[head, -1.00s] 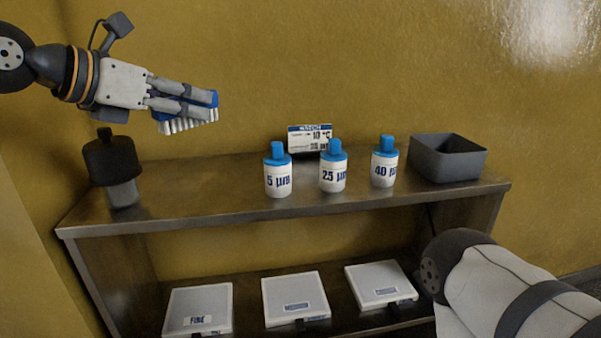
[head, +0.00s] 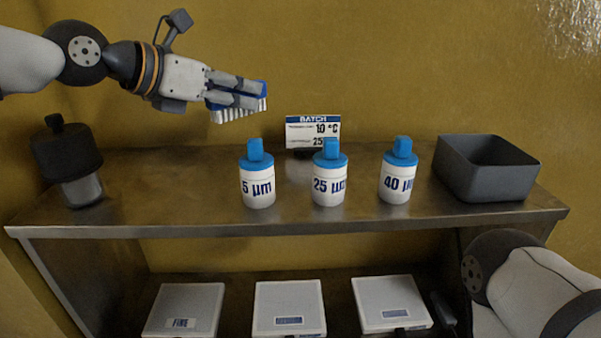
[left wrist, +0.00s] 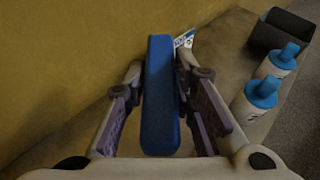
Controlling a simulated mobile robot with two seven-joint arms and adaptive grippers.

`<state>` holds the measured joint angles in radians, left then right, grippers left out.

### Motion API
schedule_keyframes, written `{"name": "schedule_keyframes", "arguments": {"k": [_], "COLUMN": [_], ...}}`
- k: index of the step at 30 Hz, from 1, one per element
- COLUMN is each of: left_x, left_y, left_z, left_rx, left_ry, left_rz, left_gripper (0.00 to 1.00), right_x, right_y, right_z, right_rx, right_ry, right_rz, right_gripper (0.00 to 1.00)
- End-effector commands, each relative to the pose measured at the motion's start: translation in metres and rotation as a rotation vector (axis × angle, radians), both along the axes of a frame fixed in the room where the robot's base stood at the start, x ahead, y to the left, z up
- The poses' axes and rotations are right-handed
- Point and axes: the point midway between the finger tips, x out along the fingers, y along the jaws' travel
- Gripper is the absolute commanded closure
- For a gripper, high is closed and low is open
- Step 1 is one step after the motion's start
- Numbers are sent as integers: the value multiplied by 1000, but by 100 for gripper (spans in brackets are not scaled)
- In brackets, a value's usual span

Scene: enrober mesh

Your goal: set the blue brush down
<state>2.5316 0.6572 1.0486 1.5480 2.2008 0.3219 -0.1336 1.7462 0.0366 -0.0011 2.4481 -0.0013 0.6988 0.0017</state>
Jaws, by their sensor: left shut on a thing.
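The blue brush (head: 239,110) has a blue back and white bristles that point down. My left gripper (head: 238,93) is shut on it and holds it in the air above the shelf top, up and left of the 5 µm bottle. In the left wrist view the brush's long blue back (left wrist: 160,95) lies between the two fingers. The metal shelf top (head: 170,205) is below it, with bare room at its left part. My right arm shows at the lower right of the head view, but its gripper is outside the picture.
White bottles with blue caps, 5 µm (head: 257,186), 25 µm (head: 329,186) and 40 µm (head: 397,184), stand in a row. A batch sign (head: 312,130) is behind them. A grey bin (head: 486,168) stands right, a black-topped jar (head: 68,155) left. Flat white cases (head: 288,305) lie below.

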Motion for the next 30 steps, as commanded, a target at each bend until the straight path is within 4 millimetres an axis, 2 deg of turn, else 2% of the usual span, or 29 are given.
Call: {"name": "schedule_keyframes", "arguments": {"k": [6,11,16,19,29,30], "left_x": [-1,-1,-1,0,0,0], "left_y": [-1,-1,-1,-1,-1,-1], "left_z": [-41,-68,-106,-113,-116,-115], "left_rx": [2,0,-2,-2,0,0], "left_ry": [1,0,2,-2,-3,-3], "left_rz": [-1,-1,-1,0,-1,-1], "left_gripper": [100,100,100,100,100,67], "right_x": [-1,0,-1,-1,-1,-1], "right_y": [0,0,0,0,0,0], "right_z": [-1,0,-2,-2,-2,-2], "right_rx": [0,0,0,0,0,0], "right_ry": [2,-1,4,5,4,4], "right_rz": [0,0,0,0,0,0], "right_gripper": [60,60,60,60,60,60]}}
